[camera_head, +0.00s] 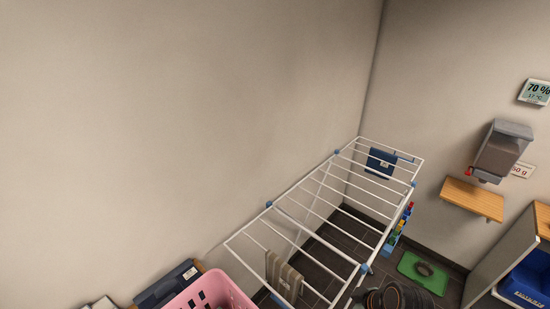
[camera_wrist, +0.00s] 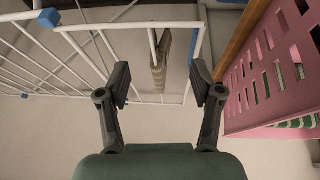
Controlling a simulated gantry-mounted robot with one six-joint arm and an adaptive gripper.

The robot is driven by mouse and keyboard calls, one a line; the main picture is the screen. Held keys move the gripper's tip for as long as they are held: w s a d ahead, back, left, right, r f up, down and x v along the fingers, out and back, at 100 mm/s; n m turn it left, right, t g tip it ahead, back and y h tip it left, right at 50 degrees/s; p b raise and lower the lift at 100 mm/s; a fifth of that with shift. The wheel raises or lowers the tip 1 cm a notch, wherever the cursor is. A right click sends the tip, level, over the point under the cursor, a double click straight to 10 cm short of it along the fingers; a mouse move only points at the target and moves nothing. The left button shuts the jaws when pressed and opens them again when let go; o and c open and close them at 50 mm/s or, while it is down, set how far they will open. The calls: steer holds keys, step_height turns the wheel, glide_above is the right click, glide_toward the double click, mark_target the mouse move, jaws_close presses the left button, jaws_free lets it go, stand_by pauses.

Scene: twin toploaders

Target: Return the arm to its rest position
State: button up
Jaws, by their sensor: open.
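My gripper (camera_wrist: 164,84) is open in the wrist view, with its two dark fingers spread apart and nothing between them. Beyond the fingers is the white drying rack (camera_wrist: 75,28), with a grey-brown striped cloth (camera_wrist: 162,55) hanging from a bar. In the head view the rack (camera_head: 300,187) stands along the wall, and the striped cloth (camera_head: 284,277) hangs at its near end. A dark part of my arm shows at the bottom edge of the head view; the gripper fingers cannot be made out there.
A pink basket (camera_head: 215,290) stands left of the rack's near end; it also shows at right in the wrist view (camera_wrist: 262,100). A blue cloth (camera_head: 380,161) hangs at the rack's far end. A green mat (camera_head: 411,272), wooden shelf (camera_head: 472,198) and dispenser (camera_head: 502,150) are at right.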

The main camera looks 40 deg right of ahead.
steer(key=w+a+r+t, duration=0.1)
steer(key=w+a+r, duration=0.2)
steer(key=a, duration=0.3)
steer(key=w+a+r+t+h, duration=0.1)
steer(key=w+a+r, duration=0.25)
steer(key=a, duration=0.35)
steer(key=w+a+r+t, duration=0.1)
steer(key=w+a+r, duration=0.25)
steer(key=a, duration=0.25)
steer(key=s+a+r+m+t+y, duration=0.1)
steer(key=a+r+t, duration=0.3)
steer(key=a, duration=0.5)
steer(key=s+a+r+m+t, duration=0.1)
steer(key=s+a+r, duration=0.1)
steer(key=a+r, duration=0.6)
step_height(320, 180, up, 11)
steer(key=p, duration=1.2)
steer(key=shift+w+a+f, duration=0.15)
steer(key=shift+w+a, duration=0.1)
steer(key=shift+w, duration=0.05)
